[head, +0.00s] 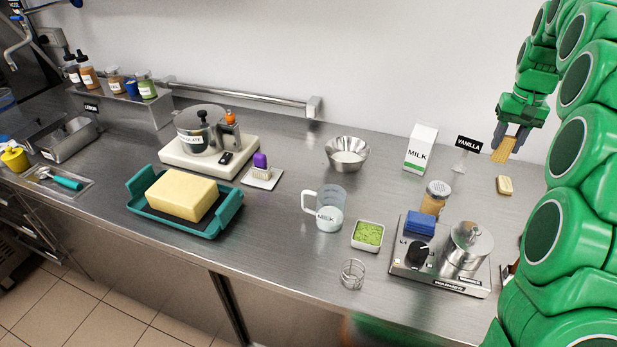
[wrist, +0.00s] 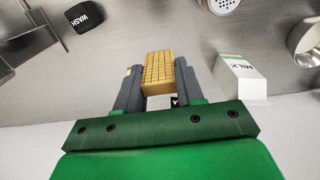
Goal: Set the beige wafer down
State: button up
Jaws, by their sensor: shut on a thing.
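The beige wafer (head: 502,150), with a grid pattern, is between the fingers of my gripper (head: 511,136) at the right of the head view. In the wrist view the wafer (wrist: 158,67) sticks out past both grey fingertips of my gripper (wrist: 157,80), which is shut on it. The wafer is held above the counter (head: 290,160), apart from it. A small tan block (head: 504,185) lies on the counter below my gripper; I cannot tell what it is.
A black VANILLA sign (head: 468,147) and a milk carton (head: 421,148) stand left of my gripper. A spice jar (head: 435,197) and a burner with a lidded pot (head: 468,246) stand nearer the front. Some bare counter surrounds the tan block.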

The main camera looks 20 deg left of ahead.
jog(key=s+a, duration=0.6)
jog(key=a, duration=0.4)
jog(key=s+a, duration=0.5)
jog(key=a, duration=0.5)
jog(key=s+a, duration=0.6)
jog(key=a, duration=0.4)
send_over(349, 191)
notch_tip(349, 191, down, 15)
jog(key=shift+f, duration=1.4)
jog(key=shift+f, duration=0.1)
jog(key=o, duration=1)
